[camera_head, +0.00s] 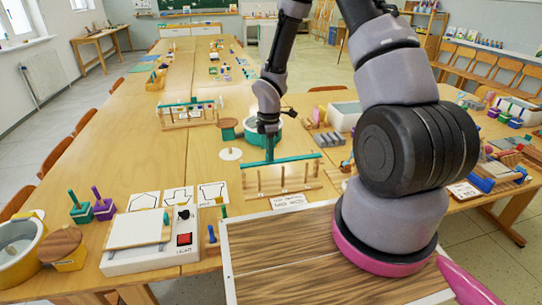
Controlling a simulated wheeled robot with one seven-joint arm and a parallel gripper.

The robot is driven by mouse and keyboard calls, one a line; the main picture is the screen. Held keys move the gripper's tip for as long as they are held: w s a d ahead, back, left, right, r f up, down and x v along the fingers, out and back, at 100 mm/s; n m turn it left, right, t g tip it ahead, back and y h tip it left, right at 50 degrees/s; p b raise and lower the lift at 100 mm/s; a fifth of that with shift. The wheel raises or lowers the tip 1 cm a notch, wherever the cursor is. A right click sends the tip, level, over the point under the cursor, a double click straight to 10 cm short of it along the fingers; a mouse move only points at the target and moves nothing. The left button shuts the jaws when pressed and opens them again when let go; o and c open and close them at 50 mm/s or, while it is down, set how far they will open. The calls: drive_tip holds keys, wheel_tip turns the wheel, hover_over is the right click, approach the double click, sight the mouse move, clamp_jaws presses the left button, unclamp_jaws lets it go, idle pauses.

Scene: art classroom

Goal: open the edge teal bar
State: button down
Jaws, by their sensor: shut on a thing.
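A teal bar (293,158) lies along the top of a small wooden rack (283,190) on the table, near the middle of the view. A teal upright piece rises from the bar to my gripper (268,134). My gripper points down over the rack and is shut on the teal bar by this upright piece. The fingertips are small and partly dark here, so the exact contact is hard to see. A similar rack with a teal top bar (185,104) stands farther back to the left.
A round teal-rimmed container (291,140) stands close behind my gripper. A white box with a red button (150,244) and a yellow pot (18,246) stand front left.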

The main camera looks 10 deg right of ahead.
drive_tip(key=w, duration=0.4)
drive_tip(key=shift+w, duration=0.1)
drive_tip(key=c, duration=0.9)
unclamp_jaws()
wheel_tip(320, 180, up, 11)
drive_tip(key=shift+f, duration=0.1)
